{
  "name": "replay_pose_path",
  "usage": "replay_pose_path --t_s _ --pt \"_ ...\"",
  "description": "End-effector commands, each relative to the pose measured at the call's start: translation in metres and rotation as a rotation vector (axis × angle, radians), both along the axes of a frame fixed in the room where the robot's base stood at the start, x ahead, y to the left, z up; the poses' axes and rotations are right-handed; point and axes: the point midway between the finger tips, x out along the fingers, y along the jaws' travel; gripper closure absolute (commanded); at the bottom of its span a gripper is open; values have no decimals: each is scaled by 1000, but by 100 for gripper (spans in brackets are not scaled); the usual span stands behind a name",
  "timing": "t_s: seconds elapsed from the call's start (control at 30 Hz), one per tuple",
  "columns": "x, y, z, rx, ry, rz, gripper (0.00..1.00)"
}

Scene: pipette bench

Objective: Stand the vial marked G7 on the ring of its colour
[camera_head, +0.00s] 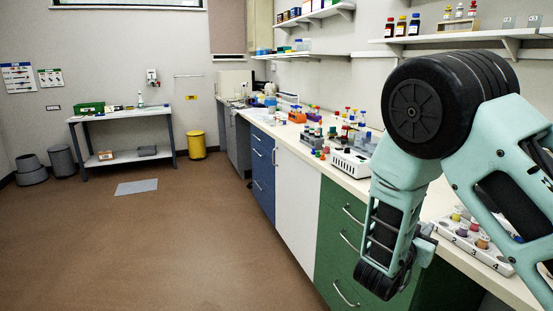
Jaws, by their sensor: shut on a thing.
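My gripper is not visible; only links of my own arm show on the right, in front of the bench. A white tray (451,239) with numbered places lies on the near bench top. It bears several small vials, among them an orange-brown one (483,241) and a pinkish one (462,229). My arm covers part of this tray. No vial with a readable G7 mark shows, and I cannot make out the coloured rings.
A long bench (338,175) runs along the right wall, crowded with racks and bottles. A white device (350,163) stands on it. Shelves hang above. A side table (125,115), a yellow bin (196,144) and a grey floor mat (137,187) are farther back. The brown floor at left is mostly clear.

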Motion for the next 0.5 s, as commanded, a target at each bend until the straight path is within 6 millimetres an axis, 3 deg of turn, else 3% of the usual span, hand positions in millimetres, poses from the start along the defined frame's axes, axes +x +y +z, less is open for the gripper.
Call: replay_pose_path --t_s 0.5 --pt "-56 25 -130 -11 14 407 100"
